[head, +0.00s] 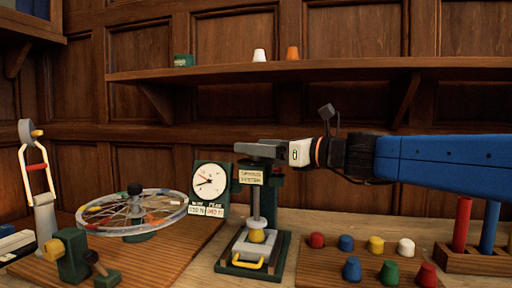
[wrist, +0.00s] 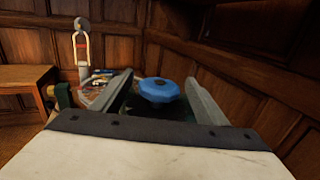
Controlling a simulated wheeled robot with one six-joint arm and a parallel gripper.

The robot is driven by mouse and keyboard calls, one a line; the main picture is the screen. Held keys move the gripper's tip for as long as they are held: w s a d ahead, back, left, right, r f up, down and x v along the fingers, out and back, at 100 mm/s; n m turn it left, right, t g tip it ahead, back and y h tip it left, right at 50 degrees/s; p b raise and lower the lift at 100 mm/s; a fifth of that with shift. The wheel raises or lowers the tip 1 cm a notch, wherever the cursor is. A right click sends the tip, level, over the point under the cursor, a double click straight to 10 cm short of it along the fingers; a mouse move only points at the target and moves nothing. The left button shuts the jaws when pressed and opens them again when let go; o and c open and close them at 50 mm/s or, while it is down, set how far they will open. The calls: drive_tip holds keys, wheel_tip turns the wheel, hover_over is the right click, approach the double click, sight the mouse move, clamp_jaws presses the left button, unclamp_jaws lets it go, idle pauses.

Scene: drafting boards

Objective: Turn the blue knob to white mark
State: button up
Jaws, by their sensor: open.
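The blue knob (wrist: 158,90) shows in the wrist view, faceted with a dark centre, between the two grey fingers of my gripper (wrist: 158,80). The fingers are apart, with a gap visible on both sides of the knob. In the head view my gripper (head: 250,149) reaches in from the right, level, at the top of the green stand (head: 273,198) labelled as a spring system. The knob is hidden there behind my gripper. I cannot make out a white mark in either view.
A round dial gauge (head: 210,182) stands just left of the stand. Farther left are a spoked wheel (head: 135,212) and a grey post with a red-barred frame (head: 38,175). Several coloured knobs sit on a board (head: 330,268) at right. A shelf (head: 300,70) runs above.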

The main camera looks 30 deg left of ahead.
drive_tip(key=shift+a, duration=0.4)
drive_tip(key=c, duration=1.1)
drive_tip(key=shift+o, duration=0.2)
drive_tip(key=shift+w+n+g, duration=0.1)
drive_tip(key=shift+n+g, duration=0.3)
drive_tip(key=shift+g, duration=0.2)
